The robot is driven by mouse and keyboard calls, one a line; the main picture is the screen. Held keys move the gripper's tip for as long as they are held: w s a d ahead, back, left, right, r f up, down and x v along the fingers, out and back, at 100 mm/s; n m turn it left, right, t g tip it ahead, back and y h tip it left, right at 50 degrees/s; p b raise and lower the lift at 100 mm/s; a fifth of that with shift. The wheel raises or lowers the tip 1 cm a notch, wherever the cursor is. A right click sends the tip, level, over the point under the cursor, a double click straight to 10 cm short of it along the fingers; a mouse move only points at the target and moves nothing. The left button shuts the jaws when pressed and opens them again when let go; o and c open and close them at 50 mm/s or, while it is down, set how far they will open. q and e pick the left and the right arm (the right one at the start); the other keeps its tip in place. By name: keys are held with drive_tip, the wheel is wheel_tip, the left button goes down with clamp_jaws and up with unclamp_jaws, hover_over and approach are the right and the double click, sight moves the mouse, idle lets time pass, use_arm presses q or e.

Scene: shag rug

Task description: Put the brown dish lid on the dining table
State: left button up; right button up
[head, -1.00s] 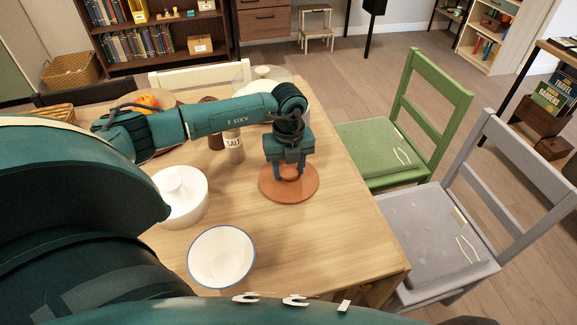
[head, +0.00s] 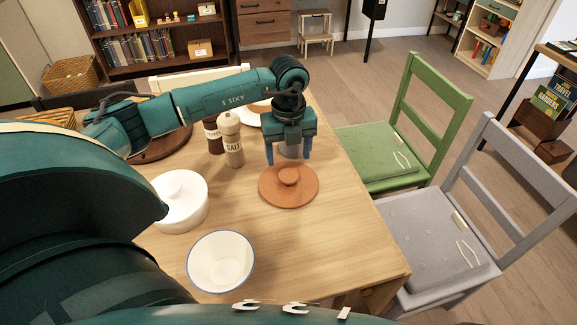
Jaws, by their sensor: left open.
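The brown dish lid (head: 289,193) is round with a small knob. It lies flat on the wooden dining table (head: 330,235), near the table's right edge. My left gripper (head: 289,160) is just above and behind the lid, with its blue fingers spread apart. The fingers hold nothing, and the lid's knob is clear of them. My right gripper does not show.
A white lidded dish (head: 180,203) and a white bowl with a blue rim (head: 221,262) stand left of the lid. A salt mill (head: 231,140) and a darker pepper mill (head: 213,137) stand behind. A green chair (head: 385,150) and a grey chair (head: 430,235) are at the right.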

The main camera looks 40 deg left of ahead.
sight(288, 175)
use_arm(q)
wheel_tip(288, 175, up, 6)
drive_tip(key=shift+f, duration=0.2)
idle(0.4)
